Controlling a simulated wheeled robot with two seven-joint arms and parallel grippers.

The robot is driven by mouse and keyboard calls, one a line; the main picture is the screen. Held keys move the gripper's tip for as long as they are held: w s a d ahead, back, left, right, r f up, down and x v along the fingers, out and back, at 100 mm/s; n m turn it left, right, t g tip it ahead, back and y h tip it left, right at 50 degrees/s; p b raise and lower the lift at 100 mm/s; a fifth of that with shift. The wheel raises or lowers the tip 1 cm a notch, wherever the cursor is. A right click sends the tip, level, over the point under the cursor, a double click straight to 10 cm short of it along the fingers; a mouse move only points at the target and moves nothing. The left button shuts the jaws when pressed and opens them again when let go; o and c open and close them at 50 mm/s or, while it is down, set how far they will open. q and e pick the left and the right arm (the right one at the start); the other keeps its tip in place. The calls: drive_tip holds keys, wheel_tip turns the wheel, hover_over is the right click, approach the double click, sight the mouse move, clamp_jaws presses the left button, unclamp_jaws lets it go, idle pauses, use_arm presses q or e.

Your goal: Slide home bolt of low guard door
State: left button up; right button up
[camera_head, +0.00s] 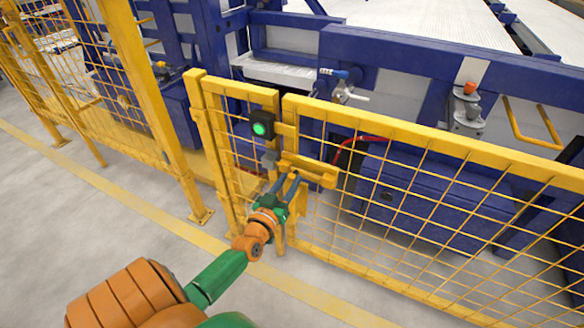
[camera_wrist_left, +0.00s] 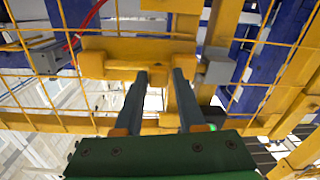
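The low guard door (camera_head: 400,205) is a yellow frame with wire mesh, standing upright beside the yellow post. Its bolt assembly, a thick yellow horizontal bar (camera_head: 310,170), sits near the door's latch-side edge, with a grey block (camera_head: 270,159) just to its left. In the left wrist view the bar (camera_wrist_left: 105,60) spans ahead of the fingers, and the grey block (camera_wrist_left: 216,68) is at its right end. My left gripper (camera_head: 288,179) is open, its two fingers apart with tips at the bar's near edge (camera_wrist_left: 160,74). Contact is unclear. My right gripper is not in view.
A black box with a lit green button (camera_head: 262,125) is on the post above the bolt. Yellow mesh fencing (camera_head: 110,80) runs left. Blue machinery (camera_head: 400,60) stands behind the door. The grey floor (camera_head: 120,215) in front is clear.

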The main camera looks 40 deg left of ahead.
use_arm(q)
drive_tip(key=o, duration=0.3)
drive_tip(key=shift+a+f, duration=0.1)
drive_tip(key=shift+a, duration=0.15)
drive_tip(key=shift+s+d, duration=0.15)
drive_tip(key=shift+s, duration=0.1)
drive_tip(key=p+v, duration=0.1)
drive_tip(key=v, duration=0.5)
drive_tip(key=shift+s+d, duration=0.1)
drive_tip(key=shift+s, duration=0.25)
